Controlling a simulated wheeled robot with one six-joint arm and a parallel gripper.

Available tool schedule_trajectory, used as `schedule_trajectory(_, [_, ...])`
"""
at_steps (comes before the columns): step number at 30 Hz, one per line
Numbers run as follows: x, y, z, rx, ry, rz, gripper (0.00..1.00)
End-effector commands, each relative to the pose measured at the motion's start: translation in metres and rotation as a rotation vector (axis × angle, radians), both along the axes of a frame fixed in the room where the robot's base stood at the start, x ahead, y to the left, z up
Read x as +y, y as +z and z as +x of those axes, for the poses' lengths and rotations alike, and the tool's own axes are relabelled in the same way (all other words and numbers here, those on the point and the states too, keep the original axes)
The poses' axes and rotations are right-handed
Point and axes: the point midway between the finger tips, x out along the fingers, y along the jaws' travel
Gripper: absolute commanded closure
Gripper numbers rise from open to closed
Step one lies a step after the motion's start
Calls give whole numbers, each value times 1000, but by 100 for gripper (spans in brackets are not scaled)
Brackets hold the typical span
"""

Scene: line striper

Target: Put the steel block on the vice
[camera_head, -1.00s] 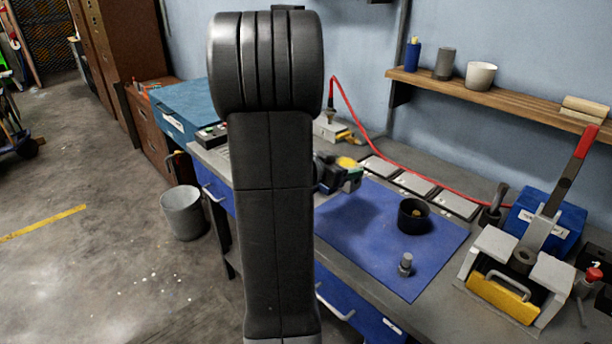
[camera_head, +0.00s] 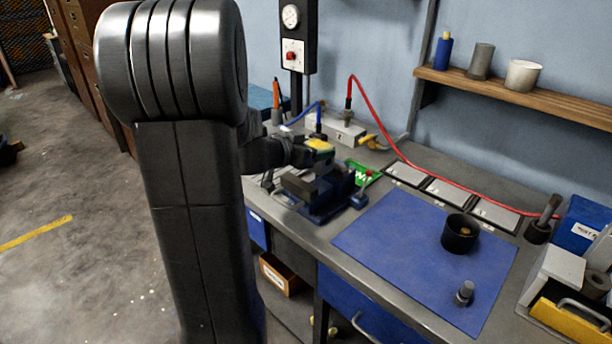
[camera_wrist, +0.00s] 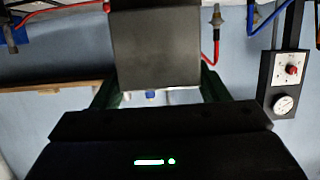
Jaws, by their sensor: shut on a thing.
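The steel block (camera_wrist: 155,50) is a dark grey, flat-faced block in the wrist view, between the two dark green fingers of my gripper (camera_wrist: 156,88). My gripper (camera_head: 322,158) is shut on it. In the head view my gripper is above the vice (camera_head: 325,208), a dark blue bench vice with grey jaws, at the left end of the bench. The gripper and the dark shapes below it overlap in the head view, so I cannot tell whether the block touches the vice.
A blue mat (camera_head: 400,265) lies right of the vice, with a black cup (camera_head: 460,235) and a small metal part (camera_head: 465,293) on it. A green tray (camera_head: 362,172) and a red hose (camera_head: 395,150) are behind. A gauge post (camera_head: 292,40) rises behind my arm.

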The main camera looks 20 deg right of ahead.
Motion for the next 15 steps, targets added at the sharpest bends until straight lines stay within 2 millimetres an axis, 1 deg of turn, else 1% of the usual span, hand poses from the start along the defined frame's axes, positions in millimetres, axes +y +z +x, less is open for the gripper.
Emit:
schedule_trajectory(1, [0, -11, 0, 2, 2, -1, 73])
schedule_trajectory(7, [0, -28, 1, 0, 1, -2, 73])
schedule_trajectory(12, [0, -53, 0, 2, 1, -2, 73])
schedule_trajectory(15, [0, -61, 0, 0, 0, -2, 73])
